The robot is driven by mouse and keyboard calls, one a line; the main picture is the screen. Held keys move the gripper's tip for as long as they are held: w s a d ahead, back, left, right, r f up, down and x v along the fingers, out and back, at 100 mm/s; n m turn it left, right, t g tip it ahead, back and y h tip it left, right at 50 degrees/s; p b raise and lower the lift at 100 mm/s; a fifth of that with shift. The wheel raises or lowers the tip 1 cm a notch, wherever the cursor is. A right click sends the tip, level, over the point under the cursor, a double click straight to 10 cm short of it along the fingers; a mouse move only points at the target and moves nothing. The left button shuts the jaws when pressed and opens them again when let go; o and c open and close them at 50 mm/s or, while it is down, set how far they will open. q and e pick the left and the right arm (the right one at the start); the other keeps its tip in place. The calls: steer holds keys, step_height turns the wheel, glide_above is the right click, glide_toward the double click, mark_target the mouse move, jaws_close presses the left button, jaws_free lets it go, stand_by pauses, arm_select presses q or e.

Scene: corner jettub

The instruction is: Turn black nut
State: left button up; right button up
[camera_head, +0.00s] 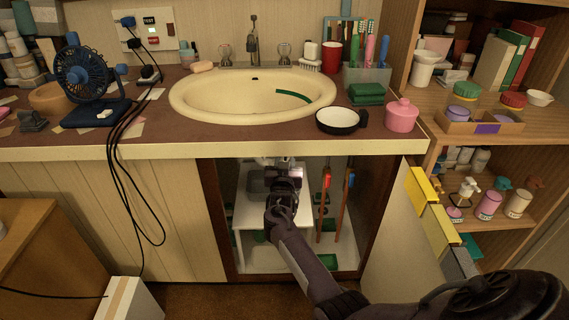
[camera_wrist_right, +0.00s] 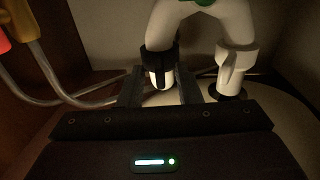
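The black nut (camera_wrist_right: 160,57) sits around a white drain pipe (camera_wrist_right: 202,12) in the right wrist view. The pipe's short white end shows below the nut. My right gripper (camera_wrist_right: 159,75) has its fingers apart, one on each side of the nut and pipe end. The fingertips are very close to the nut; I cannot tell whether they touch or grip it. In the head view my right gripper (camera_head: 284,172) reaches into the open cabinet under the sink and hides the nut. My left gripper is not in view.
The sink (camera_head: 253,95) and counter edge (camera_head: 180,149) lie above my right arm. Flexible hoses (camera_wrist_right: 45,70) run at the left of the wrist view. A second white pipe fitting (camera_wrist_right: 233,70) stands at the right. The open cabinet door (camera_head: 402,235) is to the right.

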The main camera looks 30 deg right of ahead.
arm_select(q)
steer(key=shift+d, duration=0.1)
arm_select(e)
steer(key=shift+w+d, duration=0.1)
steer(key=shift+w, duration=0.05)
jaws_close()
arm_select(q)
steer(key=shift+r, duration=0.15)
